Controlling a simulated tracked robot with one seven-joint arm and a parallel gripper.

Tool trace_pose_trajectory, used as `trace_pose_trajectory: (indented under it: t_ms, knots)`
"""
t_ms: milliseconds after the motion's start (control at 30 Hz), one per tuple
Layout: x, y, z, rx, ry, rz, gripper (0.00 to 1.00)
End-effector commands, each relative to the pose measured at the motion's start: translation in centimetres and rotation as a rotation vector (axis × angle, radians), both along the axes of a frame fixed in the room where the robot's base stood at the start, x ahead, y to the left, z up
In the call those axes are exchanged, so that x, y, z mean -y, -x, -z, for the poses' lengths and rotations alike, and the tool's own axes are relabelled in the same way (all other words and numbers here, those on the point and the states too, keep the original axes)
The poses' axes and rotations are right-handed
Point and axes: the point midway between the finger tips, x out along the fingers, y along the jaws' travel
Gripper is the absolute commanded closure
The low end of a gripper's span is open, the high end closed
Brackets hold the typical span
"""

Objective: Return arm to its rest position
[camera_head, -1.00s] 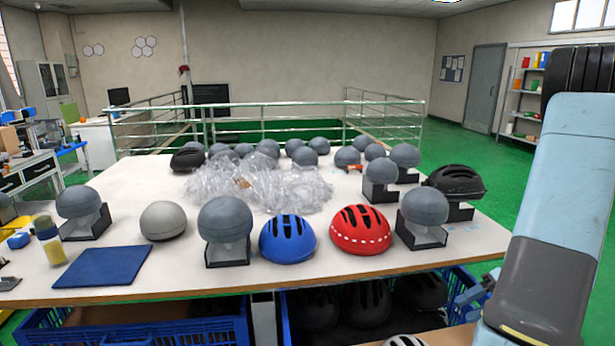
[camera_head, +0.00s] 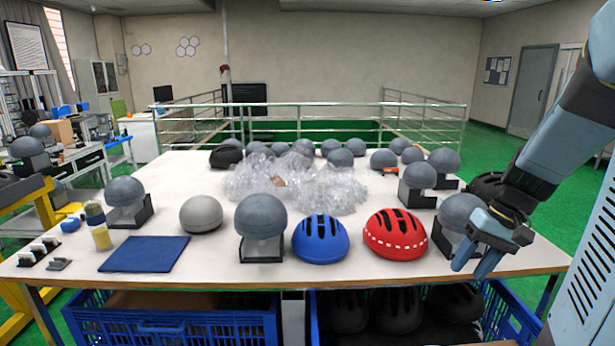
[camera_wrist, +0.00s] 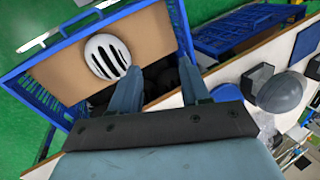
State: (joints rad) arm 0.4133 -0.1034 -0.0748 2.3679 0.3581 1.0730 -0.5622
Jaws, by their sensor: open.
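My arm comes in from the right edge of the head view, bent, with my gripper (camera_head: 474,262) hanging at the table's front right corner. The gripper is open and no object shows between its fingers. In the wrist view, the two fingers of my gripper (camera_wrist: 160,85) are spread apart. They point toward a blue crate with a white helmet (camera_wrist: 107,57) with dark vents inside. In the head view the gripper overlaps a grey headform (camera_head: 455,212) on a black stand, so I cannot tell if they touch.
The white table (camera_head: 340,275) holds a red helmet (camera_head: 395,234), a blue helmet (camera_head: 320,239), several grey headforms, clear plastic wrap (camera_head: 300,183) and a blue mat (camera_head: 144,254). Blue crates (camera_head: 175,320) stand below its front edge. Green floor is clear at right.

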Motion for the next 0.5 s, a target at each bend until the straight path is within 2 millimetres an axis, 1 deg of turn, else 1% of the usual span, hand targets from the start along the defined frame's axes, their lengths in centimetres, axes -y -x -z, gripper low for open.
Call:
trace_pose_trajectory:
  t_ms: [33, 100, 500]
  knots:
    - [-0.8, 0.3, -0.8, 0.019, 0.028, -0.013, 0.54]
    - [-1.7, 0.7, -1.8, 0.041, 0.066, -0.021, 0.54]
    - [-6.1, 3.8, -6.9, 0.214, 0.252, -0.050, 0.54]
